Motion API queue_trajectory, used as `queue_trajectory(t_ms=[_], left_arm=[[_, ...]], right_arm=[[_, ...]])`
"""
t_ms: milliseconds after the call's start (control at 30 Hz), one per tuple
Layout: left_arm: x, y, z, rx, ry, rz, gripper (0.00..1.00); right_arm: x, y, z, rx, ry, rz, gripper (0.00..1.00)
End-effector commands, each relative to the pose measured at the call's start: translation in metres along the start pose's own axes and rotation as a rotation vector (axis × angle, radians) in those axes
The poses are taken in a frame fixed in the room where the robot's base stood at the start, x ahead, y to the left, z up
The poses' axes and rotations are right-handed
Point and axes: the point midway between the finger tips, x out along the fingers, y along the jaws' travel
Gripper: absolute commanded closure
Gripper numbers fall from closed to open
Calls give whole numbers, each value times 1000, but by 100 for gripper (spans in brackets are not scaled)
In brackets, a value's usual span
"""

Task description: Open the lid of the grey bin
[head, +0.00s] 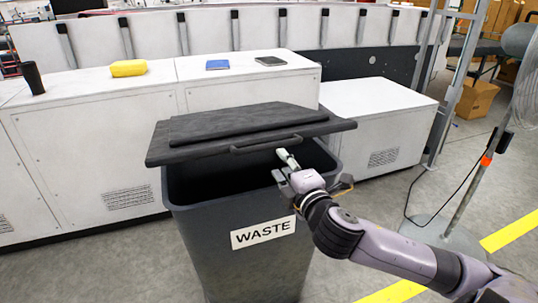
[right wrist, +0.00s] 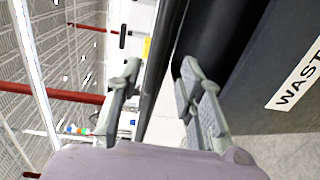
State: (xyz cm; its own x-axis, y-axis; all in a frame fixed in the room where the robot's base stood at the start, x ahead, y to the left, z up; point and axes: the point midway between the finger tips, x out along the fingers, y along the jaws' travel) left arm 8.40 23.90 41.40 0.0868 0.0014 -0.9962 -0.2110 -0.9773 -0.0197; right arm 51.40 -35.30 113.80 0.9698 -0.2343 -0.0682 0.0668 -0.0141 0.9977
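The grey bin (head: 235,262) stands in front of the white machine, with a white WASTE label on its front, also seen in the right wrist view (right wrist: 297,82). Its dark lid (head: 180,150) is partly raised, and a dark opening shows below its front edge. A bar handle (head: 265,146) is on the lid's front edge. My right gripper (head: 284,160) is at the opening, just below the lid's front edge and right of the handle. In the right wrist view its fingers (right wrist: 160,88) are spread, with the lid's edge (right wrist: 165,60) passing between or behind them; contact is unclear. My left gripper is out of view.
White machine cabinets (head: 85,130) stand close behind the bin. On top are a yellow object (head: 128,68), a blue one (head: 217,65), a dark flat one (head: 270,61) and a black cup (head: 32,78). A fan stand (head: 475,190) is at right. Floor left of the bin is clear.

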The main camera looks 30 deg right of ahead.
Motion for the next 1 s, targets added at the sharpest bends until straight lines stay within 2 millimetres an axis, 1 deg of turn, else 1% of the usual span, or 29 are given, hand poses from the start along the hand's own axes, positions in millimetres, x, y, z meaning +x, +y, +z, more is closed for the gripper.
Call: queue_trajectory(t_ms=[33,300,400,500,700,933,967,1000], left_arm=[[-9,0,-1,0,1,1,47],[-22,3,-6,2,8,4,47],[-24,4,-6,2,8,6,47],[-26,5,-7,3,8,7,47],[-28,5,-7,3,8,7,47],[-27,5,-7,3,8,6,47],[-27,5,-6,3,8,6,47],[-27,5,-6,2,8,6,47]], right_arm=[[11,8,1,2,-3,4,65],[65,7,0,2,-2,2,65],[80,6,0,2,-2,2,65],[91,5,0,2,0,2,65],[101,4,-1,1,1,1,65],[101,3,-1,0,2,1,65],[101,3,-1,0,2,1,66],[101,3,-1,0,2,1,69]])
